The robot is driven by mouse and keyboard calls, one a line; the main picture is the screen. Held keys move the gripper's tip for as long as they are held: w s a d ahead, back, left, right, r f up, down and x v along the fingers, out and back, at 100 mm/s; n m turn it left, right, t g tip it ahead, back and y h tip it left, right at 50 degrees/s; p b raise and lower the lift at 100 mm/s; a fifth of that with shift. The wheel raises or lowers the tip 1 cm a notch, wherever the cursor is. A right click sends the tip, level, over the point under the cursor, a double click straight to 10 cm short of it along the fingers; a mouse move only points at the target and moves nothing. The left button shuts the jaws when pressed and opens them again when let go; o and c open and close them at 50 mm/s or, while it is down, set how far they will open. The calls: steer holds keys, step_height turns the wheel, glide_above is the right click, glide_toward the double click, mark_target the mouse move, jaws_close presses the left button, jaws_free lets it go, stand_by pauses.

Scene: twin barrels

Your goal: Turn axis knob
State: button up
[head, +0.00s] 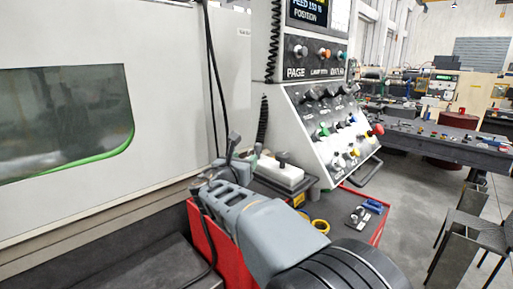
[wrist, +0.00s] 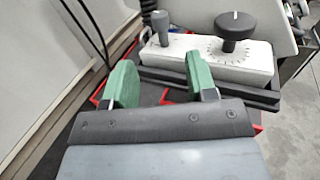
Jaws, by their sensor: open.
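A white control box (wrist: 205,58) with two dark knobs sits ahead of my gripper (wrist: 163,80) in the wrist view. The smaller knob (wrist: 160,20) is at the left, with a thin upright stem. The larger round black knob (wrist: 237,27) is at the right, over a ring of dial marks. I cannot read which one is the axis knob. My gripper is open and empty, its green-padded fingers apart and short of the box, touching neither knob. In the head view the white box (head: 281,175) is just right of my gripper (head: 245,148).
A red cart (head: 373,228) carries the box, yellow rings (head: 321,226) and small tools. The machine's sloped control panel (head: 335,130) rises behind the box. The machine wall (head: 165,90) stands at the left. Stools (head: 470,225) and open floor lie at the right.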

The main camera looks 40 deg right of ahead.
mark_target(258, 148)
steer(key=p+x, duration=0.2)
steer(key=x, duration=0.8)
steer(key=shift+w+d, duration=0.1)
steer(key=shift+c, duration=0.3)
steer(key=c, duration=0.9)
steer(key=shift+o, duration=0.2)
steer(key=n+t+y+b, duration=0.1)
steer(key=b, duration=0.2)
steer(key=shift+d+f+t, duration=0.1)
steer(key=shift+f+t, duration=0.2)
steer(key=shift+f, duration=0.1)
steer(key=n+t+y+b, duration=0.1)
steer(key=b, duration=0.1)
steer(key=shift+s+r+b, duration=0.1)
steer(key=shift+s+b, duration=0.1)
steer(key=shift+b, duration=0.2)
steer(key=shift+r+n+t+y+b, duration=0.2)
steer(key=shift+n+t+y+b, duration=0.2)
steer(key=shift+y, duration=0.1)
steer(key=shift+r, duration=0.1)
